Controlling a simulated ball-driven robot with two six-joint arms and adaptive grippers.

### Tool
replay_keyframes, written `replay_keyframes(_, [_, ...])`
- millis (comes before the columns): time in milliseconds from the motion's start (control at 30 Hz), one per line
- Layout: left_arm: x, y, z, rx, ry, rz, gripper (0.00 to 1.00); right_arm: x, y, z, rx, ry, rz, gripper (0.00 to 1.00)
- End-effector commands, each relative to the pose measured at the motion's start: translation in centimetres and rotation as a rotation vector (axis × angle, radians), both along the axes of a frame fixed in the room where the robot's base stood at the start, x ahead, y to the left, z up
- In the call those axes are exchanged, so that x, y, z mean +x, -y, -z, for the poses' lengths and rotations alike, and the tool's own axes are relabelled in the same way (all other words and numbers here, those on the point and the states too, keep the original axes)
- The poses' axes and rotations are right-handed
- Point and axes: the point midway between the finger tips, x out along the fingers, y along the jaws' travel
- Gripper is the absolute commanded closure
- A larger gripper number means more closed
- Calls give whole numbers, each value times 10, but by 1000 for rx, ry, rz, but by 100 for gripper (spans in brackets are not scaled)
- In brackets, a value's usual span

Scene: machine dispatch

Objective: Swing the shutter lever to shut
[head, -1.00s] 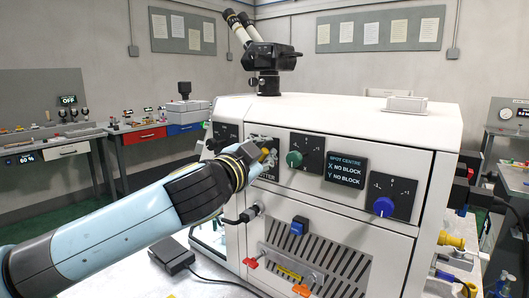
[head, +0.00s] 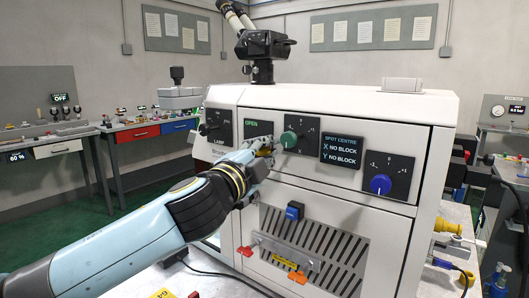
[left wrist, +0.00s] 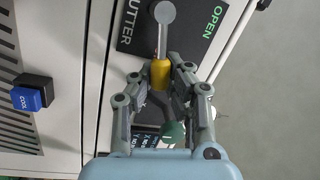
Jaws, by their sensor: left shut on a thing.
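The shutter lever is a grey arm on a round pivot with a yellow grip (left wrist: 160,74). It sits on a black panel (left wrist: 195,28) marked OPEN at one edge and with part of SHUTTER at the other. In the head view the OPEN label (head: 251,121) shows above my left gripper (head: 266,150). In the left wrist view my left gripper (left wrist: 163,78) is shut on the yellow grip. The lever points from its pivot towards the green knob, roughly sideways across the panel. In the head view the hand hides most of the lever. My right gripper is not in view.
Close right of the gripper is the green knob (head: 289,140), then the spot centre display (head: 342,151) and a blue knob (head: 381,184). A blue COOL button (head: 294,211) and a vented plate (head: 335,243) are below. A lamp knob (head: 208,129) is at left.

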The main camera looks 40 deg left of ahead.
Motion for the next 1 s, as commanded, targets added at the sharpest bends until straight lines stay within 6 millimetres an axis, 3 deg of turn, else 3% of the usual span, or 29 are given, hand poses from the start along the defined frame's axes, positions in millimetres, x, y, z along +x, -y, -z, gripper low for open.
replay_keyframes(300, [0, 1, 10, 103, -16, 0, 100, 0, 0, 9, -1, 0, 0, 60])
replay_keyframes(800, [0, 1, 11, 121, -21, -1, 100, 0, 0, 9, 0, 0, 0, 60])
replay_keyframes(833, [0, 1, 11, 120, -21, -1, 87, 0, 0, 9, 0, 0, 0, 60])
replay_keyframes(1000, [0, 1, 10, 121, -19, -1, 65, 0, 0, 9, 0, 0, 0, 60])
